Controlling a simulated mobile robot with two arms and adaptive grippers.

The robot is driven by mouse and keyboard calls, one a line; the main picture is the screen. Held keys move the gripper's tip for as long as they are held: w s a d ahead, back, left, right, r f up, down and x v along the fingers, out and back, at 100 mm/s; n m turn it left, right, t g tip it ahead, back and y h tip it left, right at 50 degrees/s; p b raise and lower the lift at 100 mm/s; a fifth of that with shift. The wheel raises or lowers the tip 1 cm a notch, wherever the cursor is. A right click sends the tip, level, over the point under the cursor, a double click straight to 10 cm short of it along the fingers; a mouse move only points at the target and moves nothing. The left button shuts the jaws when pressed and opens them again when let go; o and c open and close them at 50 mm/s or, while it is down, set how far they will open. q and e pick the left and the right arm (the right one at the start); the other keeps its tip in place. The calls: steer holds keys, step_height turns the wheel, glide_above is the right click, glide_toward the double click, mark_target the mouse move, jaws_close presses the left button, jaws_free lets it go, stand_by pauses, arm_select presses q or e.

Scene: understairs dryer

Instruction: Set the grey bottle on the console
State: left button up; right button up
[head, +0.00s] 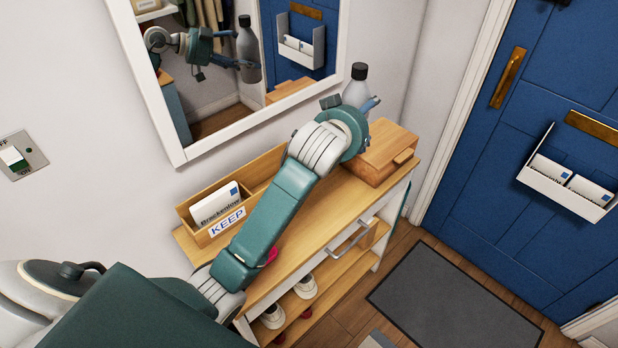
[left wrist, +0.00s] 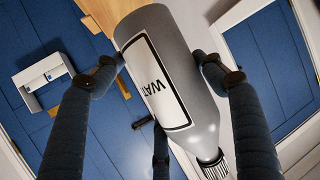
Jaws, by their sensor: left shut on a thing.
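The grey bottle (head: 356,88) has a dark cap and stands roughly upright in my left gripper (head: 362,103), above the far end of the console (head: 325,211). The arm hides its lower part in the head view. In the left wrist view the bottle (left wrist: 200,85) shows a white label reading "WAT", and the fingers of my left gripper (left wrist: 160,78) close around it. The console is a wooden-topped piece with a drawer and a lower shelf; my left arm covers much of its top. My right gripper is not in view.
A wooden box (head: 383,153) sits on the console's far end, below the bottle. A letter holder (head: 207,238) marked "KEEP" stands at the near end. A mirror (head: 172,129) hangs behind. A blue door (head: 535,105) and grey mat (head: 452,294) are right.

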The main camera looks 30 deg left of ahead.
arm_select(q)
steer(key=shift+w+a+r, duration=0.1)
steer(key=shift+a, duration=0.05)
steer(key=shift+f+p, duration=0.6)
steer(key=shift+f, duration=9.25)
steer(key=shift+f, duration=0.15)
steer(key=o, duration=1.5)
steer(key=shift+f, duration=0.1)
steer(key=shift+o, duration=0.2)
